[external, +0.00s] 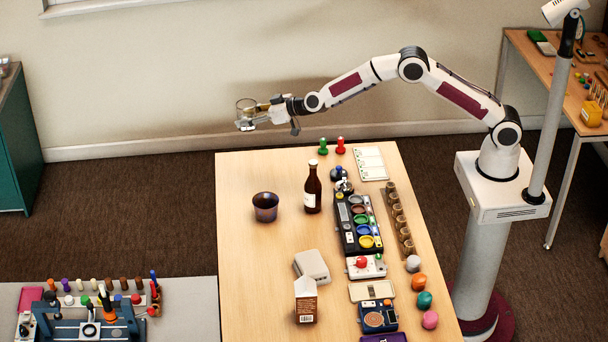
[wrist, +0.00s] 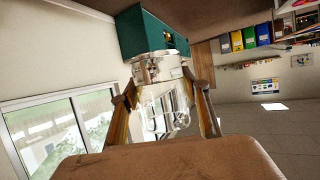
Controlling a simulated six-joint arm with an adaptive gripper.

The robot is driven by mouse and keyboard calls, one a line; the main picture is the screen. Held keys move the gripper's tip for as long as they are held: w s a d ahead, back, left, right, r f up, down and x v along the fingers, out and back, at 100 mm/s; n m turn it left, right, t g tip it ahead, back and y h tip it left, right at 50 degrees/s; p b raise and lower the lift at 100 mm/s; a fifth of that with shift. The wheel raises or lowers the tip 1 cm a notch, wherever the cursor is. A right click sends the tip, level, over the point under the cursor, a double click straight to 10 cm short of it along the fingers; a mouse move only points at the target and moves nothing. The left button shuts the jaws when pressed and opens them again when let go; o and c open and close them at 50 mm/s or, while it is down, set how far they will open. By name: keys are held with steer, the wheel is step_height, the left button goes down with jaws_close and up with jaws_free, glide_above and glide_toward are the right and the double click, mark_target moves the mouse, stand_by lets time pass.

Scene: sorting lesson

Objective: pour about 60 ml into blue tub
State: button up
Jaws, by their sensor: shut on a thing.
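My gripper (external: 262,113) is raised beyond the table's far left corner and is shut on a clear glass vessel (external: 246,106). In the wrist view the glass (wrist: 165,108) sits between the two fingers of my gripper (wrist: 166,92); its contents cannot be told. A small round blue tub (external: 361,220) sits in a black tray (external: 345,238) on the table, beside brown, green and yellow ones. The glass is well up and to the left of it, apart from it. A dark pot (external: 265,207) with a bluish side stands left on the table.
A brown bottle (external: 312,190) stands between the pot and the tray. Green and red pegs (external: 331,146) stand at the far edge. A carton (external: 306,300), a grey box (external: 312,266) and several coloured balls (external: 424,300) are nearer. The table's left strip is clear.

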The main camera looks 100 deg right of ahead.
steer(key=shift+a+f+m+h, duration=0.1)
steer(key=shift+f+m+h, duration=0.1)
steer(key=shift+m+h, duration=0.2)
steer(key=shift+s+f, duration=0.1)
steer(key=shift+s+a+f+m+g+h, duration=0.3)
steer(key=shift+a+f+m+g+h, duration=0.2)
steer(key=shift+f+m+g+h, duration=0.15)
steer(key=s+a+f+m+g+h, duration=0.1)
steer(key=s+a+f+m+h, duration=0.1)
steer(key=a+f, duration=0.4)
steer(key=shift+s+a+f+g, duration=0.15)
steer(key=shift+s+f+g, duration=0.25)
steer(key=shift+s, duration=0.35)
steer(key=shift+r+h, duration=0.15)
steer(key=shift+h, duration=0.1)
steer(key=a+r+n+t+h, duration=0.4)
steer(key=r+n+t+h, duration=0.1)
steer(key=r, duration=0.5)
steer(key=shift+n+t+h, duration=0.35)
steer(key=shift+n+h, duration=0.25)
steer(key=shift+n, duration=0.45)
steer(key=shift+a+r, duration=0.1)
steer(key=shift+r, duration=0.15)
